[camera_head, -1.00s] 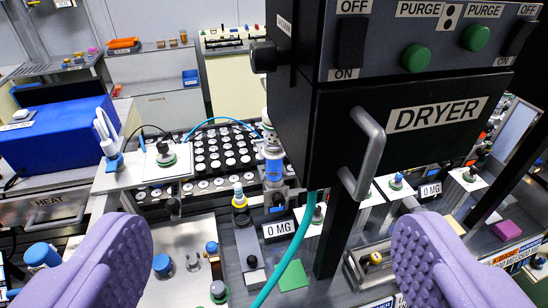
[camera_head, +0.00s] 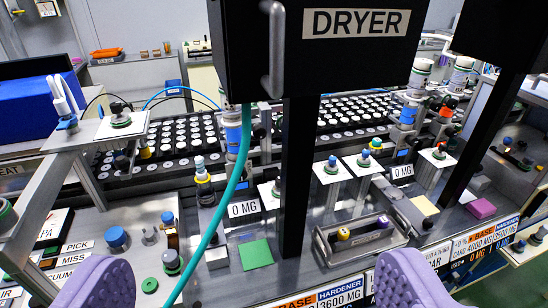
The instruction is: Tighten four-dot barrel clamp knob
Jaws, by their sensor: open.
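My gripper (camera_head: 255,264) shows as two purple, bumpy fingers at the bottom edge. They are wide apart with nothing between them. Upright blue-and-white barrels stand behind the posts: one left of the dryer post (camera_head: 236,135), one to the right (camera_head: 409,108) and another farther right (camera_head: 462,72). Dot marks are too small to read, so I cannot tell which is the four-dot clamp knob. My gripper touches none of them.
The black dryer box (camera_head: 355,60) with its handle hangs over the bench on a dark post (camera_head: 298,165). A teal hose (camera_head: 219,215) curves down in front. A grey tray (camera_head: 360,238) and a green pad (camera_head: 255,254) lie on the bench front.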

